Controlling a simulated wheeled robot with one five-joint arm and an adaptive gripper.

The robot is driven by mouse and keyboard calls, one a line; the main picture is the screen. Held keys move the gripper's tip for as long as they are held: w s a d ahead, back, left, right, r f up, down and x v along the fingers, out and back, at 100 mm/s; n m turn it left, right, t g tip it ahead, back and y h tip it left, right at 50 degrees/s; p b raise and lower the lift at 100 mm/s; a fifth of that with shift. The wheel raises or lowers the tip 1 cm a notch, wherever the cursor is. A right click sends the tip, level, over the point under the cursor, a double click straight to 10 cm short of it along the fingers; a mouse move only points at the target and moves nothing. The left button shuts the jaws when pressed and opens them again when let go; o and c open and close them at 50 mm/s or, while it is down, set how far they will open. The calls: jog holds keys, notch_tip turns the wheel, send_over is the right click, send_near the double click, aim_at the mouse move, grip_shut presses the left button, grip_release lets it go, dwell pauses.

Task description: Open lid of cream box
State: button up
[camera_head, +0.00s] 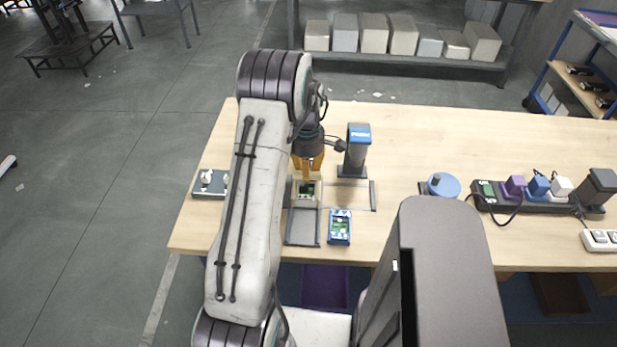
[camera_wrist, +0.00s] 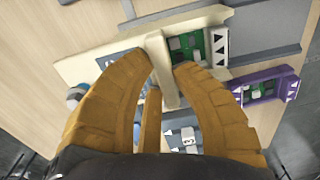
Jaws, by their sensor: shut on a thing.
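The cream box (camera_head: 316,196) stands on the wooden table, below my gripper in the head view. In the wrist view the cream box (camera_wrist: 212,17) is partly open to sight, with a green circuit board (camera_wrist: 187,43) inside. My gripper (camera_head: 306,175) has orange fingers and is over the back of the box. In the wrist view my gripper (camera_wrist: 160,70) is closed around an upright cream strip, which looks like the lid (camera_wrist: 162,72) of the box. The fingers hide much of the lid, so its exact angle is hard to tell.
A blue-framed device (camera_head: 340,227) stands right of a grey plate (camera_head: 302,230). A dark post with a blue top (camera_head: 358,150) stands close behind, to the right. A small switch box (camera_head: 210,183) is at left. A blue round knob (camera_head: 444,185) and a power strip (camera_head: 540,207) are further right.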

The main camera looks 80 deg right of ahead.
jog(key=shift+w+d+p, duration=0.1)
jog(key=shift+d+p, duration=0.35)
jog(key=shift+d, duration=0.9)
jog(key=o, duration=0.8)
jog(key=shift+r, duration=0.15)
jog(key=shift+r+p, duration=1.9)
jog(key=shift+r, duration=1)
